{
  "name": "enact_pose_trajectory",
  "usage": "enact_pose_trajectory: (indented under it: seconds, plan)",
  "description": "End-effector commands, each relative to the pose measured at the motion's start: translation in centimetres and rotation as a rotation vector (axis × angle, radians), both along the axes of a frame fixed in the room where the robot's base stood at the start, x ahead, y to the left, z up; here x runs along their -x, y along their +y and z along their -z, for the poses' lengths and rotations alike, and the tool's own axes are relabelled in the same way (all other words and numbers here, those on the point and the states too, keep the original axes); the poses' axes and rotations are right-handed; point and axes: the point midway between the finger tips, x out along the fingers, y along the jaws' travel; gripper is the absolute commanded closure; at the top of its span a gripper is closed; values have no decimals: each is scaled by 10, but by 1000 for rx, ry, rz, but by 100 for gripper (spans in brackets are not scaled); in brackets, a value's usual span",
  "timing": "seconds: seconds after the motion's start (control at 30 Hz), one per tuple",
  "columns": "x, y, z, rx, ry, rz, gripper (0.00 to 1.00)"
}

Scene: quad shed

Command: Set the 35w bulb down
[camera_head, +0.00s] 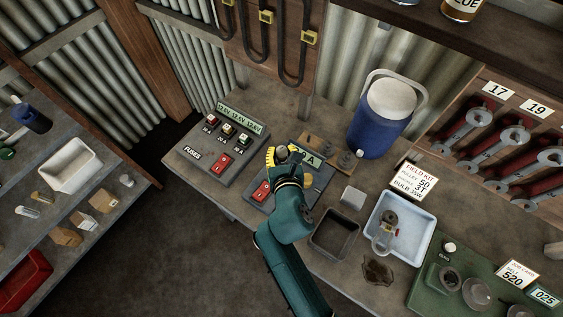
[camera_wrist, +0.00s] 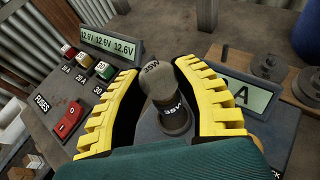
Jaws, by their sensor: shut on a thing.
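The 35W bulb (camera_wrist: 160,80) is a grey rounded globe on a dark base, marked 35W on both parts in the wrist view. My gripper (camera_wrist: 158,92) has its yellow toothed fingers on either side of it and is shut on it. In the head view my gripper (camera_head: 280,160) is over the right-hand test panel (camera_head: 256,204), which has a red switch and a display reading A. The grey top of the bulb shows between the fingers there. I cannot tell whether its base touches the panel.
The fuse panel (camera_head: 188,148) stands to the left, its display showing 12.6V. A dark empty tray (camera_head: 318,250), a pale blue tray (camera_head: 415,220) and a field kit card (camera_head: 413,182) are to the right.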

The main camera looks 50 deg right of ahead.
Motion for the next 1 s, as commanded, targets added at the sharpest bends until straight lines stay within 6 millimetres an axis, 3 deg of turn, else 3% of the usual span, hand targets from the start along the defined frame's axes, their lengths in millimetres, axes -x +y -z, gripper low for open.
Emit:
enact_pose_trajectory:
  seconds: [0.23, 0.6, 0.63, 0.77, 1.0]
  plan:
    - [0, 0, 39, 1, 0, 0, 100]
    - [0, 0, 44, 1, 0, -1, 100]
    - [0, 0, 44, 1, 0, 0, 68]
    - [0, 0, 43, 1, 0, -1, 44]
    - [0, 0, 43, 1, -2, -1, 44]
